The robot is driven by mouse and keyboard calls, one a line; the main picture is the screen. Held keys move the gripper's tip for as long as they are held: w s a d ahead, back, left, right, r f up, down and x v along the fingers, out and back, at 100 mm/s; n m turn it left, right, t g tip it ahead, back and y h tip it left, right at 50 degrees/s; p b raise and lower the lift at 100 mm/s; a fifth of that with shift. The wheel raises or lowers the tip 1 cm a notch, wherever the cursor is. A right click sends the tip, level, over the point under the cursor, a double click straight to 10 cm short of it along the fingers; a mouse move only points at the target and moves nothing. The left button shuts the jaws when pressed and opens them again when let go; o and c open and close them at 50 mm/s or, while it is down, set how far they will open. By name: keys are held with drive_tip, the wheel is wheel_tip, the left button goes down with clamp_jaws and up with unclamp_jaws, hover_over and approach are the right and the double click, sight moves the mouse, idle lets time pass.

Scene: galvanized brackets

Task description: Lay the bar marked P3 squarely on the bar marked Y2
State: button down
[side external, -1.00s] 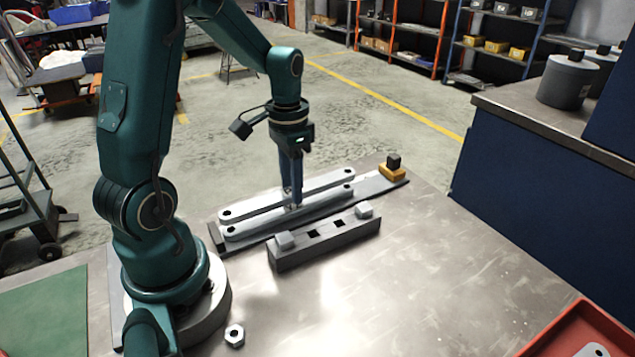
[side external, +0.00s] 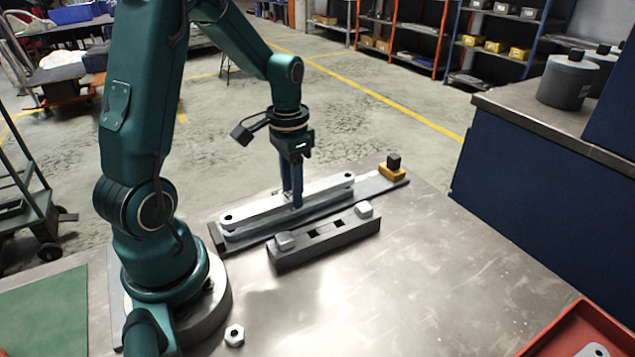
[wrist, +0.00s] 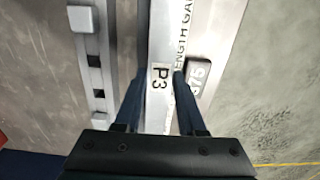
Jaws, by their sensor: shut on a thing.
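My gripper (side external: 297,203) is shut on the pale metal bar marked P3 (side external: 250,211); its label shows between the fingers in the wrist view (wrist: 160,77). P3 is level and lies lengthwise over another pale bar (side external: 232,235), whose lower edge shows beneath it in the side view. That lower bar is mostly covered and its mark is hidden, so I cannot read Y2 on it. The two bars look roughly parallel with ends near each other. I cannot tell whether they touch.
The bars are above a grey length-gauge plate (side external: 372,188) with a yellow-and-black stop (side external: 392,170) at its right end. A dark slotted rail (side external: 330,241) with two pale blocks stands in front.

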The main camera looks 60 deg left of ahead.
drive_tip(key=shift+f, duration=0.5)
idle(0.6)
drive_tip(key=shift+c, duration=2.1)
unclamp_jaws()
drive_tip(key=shift+r, duration=3)
